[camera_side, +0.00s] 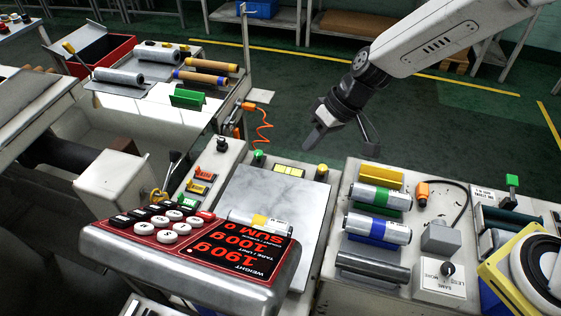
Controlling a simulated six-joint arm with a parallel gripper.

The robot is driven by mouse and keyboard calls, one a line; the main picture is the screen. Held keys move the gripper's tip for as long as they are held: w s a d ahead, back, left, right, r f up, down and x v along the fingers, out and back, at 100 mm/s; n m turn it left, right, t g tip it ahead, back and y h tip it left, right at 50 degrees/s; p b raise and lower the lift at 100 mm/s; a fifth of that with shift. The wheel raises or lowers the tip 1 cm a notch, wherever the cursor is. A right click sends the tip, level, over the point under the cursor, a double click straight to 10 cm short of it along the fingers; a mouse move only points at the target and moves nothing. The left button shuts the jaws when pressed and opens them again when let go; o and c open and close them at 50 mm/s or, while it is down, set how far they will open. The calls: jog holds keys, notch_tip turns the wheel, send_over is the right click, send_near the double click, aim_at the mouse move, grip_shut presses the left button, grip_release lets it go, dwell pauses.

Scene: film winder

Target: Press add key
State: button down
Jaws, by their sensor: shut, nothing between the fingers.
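A weighing scale console with a red face and grey metal housing (190,262) stands at the lower left. Its keypad (163,222) has several black keys, several round white keys and a red key (206,215). The key labels are too small to read, so I cannot tell which one is the add key. The display (236,248) glows red and appears to read weight 190 g, tare 100 g, sum 0. My gripper (314,138) is shut and empty. It hangs in the air above and behind the scale plate, well apart from the keys.
A silver roll (258,222) with a yellow band lies on the scale plate (272,195) behind the display. Orange and green switches (198,180) and a lever stand left of the plate. Rolls with green (385,197) and blue bands, a knob box and a winder are at right.

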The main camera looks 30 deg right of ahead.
jog(key=w+a+r+n+y, duration=0.1)
jog(key=w+a+y, duration=0.2)
jog(key=a, duration=0.7)
jog(key=w+a+r+n+y, duration=0.1)
jog(key=w+a+y, duration=0.1)
jog(key=a, duration=0.7)
jog(key=shift+w+a+r+n+y, duration=0.2)
jog(key=shift+w+a+n+y, duration=0.2)
jog(key=shift+a, duration=0.1)
send_near(150, 205)
jog(key=w+a, duration=0.3)
jog(key=shift+a+f, duration=0.15)
jog(key=shift+f, duration=0.1)
jog(key=shift+s+a+f, duration=0.45)
jog(key=shift+a+f, duration=0.1)
jog(key=shift+f, duration=0.2)
jog(key=shift+s+a+f, duration=0.45)
jog(key=shift+f, duration=0.3)
